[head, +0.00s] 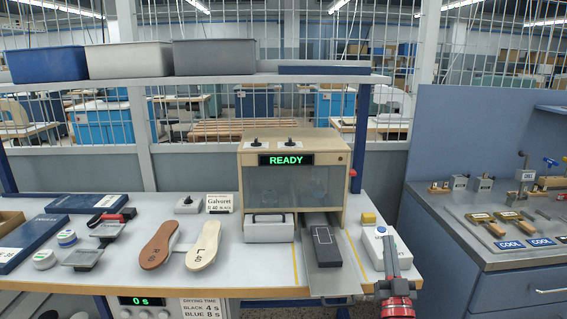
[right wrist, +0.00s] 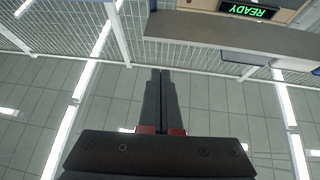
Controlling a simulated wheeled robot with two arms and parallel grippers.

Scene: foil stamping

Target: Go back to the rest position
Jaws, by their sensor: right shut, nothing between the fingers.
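My right gripper (head: 389,245) is at the right front of the bench, in front of a white box (head: 402,256). It is shut and empty. In the right wrist view its two dark fingers (right wrist: 160,75) lie together, pointing up toward the ceiling lights and wire mesh. The stamping machine (head: 295,180) stands in the middle with a green READY display. A dark block (head: 326,246) sits on its pulled-out tray (head: 335,285). A brown insole (head: 159,245) and a beige insole (head: 204,246) lie to the left. My left gripper is not in view.
A shelf (head: 220,79) with several bins runs above the bench. Blue boxes (head: 85,203), small tins and a red-and-black tool (head: 112,216) lie at the left. A blue side bench (head: 480,262) with tools stands at the right.

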